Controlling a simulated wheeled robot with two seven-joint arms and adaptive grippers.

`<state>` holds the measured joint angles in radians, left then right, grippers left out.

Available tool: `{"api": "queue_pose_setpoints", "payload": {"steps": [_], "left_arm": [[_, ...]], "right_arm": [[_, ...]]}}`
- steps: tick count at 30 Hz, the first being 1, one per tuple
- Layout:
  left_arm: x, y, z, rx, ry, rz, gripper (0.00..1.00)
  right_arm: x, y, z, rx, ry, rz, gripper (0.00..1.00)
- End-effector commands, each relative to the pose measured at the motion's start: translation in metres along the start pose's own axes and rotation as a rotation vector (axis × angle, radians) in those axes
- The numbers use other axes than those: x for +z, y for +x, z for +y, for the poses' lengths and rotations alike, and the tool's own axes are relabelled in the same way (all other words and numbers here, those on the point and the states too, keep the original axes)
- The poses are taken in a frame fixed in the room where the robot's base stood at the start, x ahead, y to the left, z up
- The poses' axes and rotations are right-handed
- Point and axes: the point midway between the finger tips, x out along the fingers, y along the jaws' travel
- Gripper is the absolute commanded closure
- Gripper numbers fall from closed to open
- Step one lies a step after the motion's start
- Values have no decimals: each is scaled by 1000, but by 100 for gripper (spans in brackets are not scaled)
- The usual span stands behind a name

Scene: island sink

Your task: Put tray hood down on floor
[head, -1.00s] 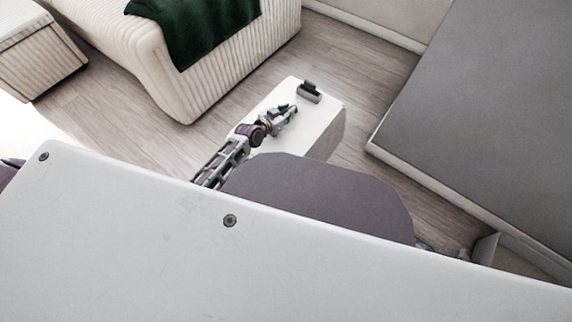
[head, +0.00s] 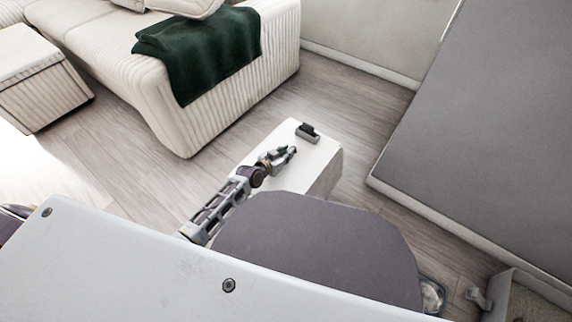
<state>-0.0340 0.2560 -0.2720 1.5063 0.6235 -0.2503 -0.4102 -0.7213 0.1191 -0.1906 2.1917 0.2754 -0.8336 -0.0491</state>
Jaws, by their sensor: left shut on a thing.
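The tray hood (head: 318,162) appears to be the white block with a flat top beyond my dark rounded base. A small grey handle-like piece (head: 307,134) stands on its top. My left gripper (head: 288,153) is over the near left part of the top, shut, with its tips pointing towards the grey piece. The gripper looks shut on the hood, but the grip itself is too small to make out. I cannot tell whether the hood's underside touches the floor. My right gripper does not show clearly anywhere.
A cream ribbed sofa (head: 170,110) with a dark green blanket (head: 200,50) stands at the upper left, beside an ottoman (head: 45,88). A large grey panel (head: 480,120) fills the right. An open-topped pale thing (head: 530,298) is at the lower right.

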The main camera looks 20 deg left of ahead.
Motion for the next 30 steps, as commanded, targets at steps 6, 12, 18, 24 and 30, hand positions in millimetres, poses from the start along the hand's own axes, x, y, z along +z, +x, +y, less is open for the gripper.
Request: {"api": "queue_pose_setpoints", "payload": {"steps": [6,12,18,24,30], "left_arm": [[11,7,-1,-2,0,9,100],[15,9,-1,-2,0,9,100],[15,9,-1,-2,1,9,100],[16,9,-1,-2,1,9,100],[26,13,-1,-2,2,8,100]], "right_arm": [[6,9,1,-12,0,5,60],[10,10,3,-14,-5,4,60],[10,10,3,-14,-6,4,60],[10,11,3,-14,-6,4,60],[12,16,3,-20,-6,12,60]]}}
